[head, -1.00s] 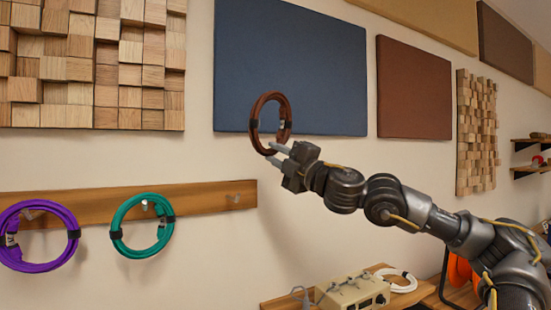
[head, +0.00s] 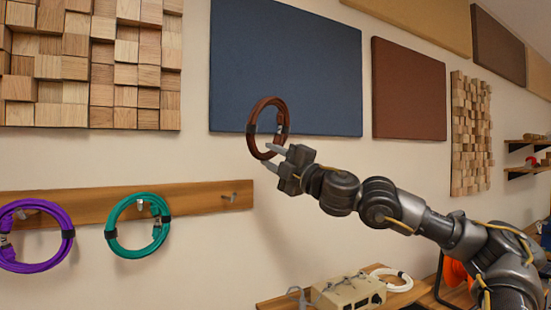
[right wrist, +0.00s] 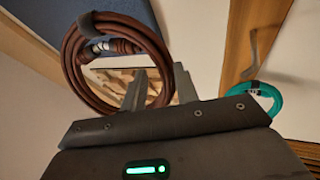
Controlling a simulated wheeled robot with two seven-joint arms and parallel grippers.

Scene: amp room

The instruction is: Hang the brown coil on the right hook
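The brown coil (head: 251,130) is held up in the air, upright, in front of the blue wall panel's lower edge in the head view. My right gripper (head: 272,158) is shut on its lower part. In the right wrist view the coil (right wrist: 75,75) rises above the fingers (right wrist: 158,92), with part of its ring between them. The right hook (head: 231,197) is a bare metal peg at the right end of the wooden rail (head: 190,201), below and left of the coil. A hook (right wrist: 262,45) also shows in the right wrist view. My left gripper is not in view.
A purple coil (head: 68,234) and a teal coil (head: 114,233) hang on the rail's other hooks. A beige box (head: 347,294) and a white coil (head: 398,285) lie on a wooden shelf below. The wall around the right hook is clear.

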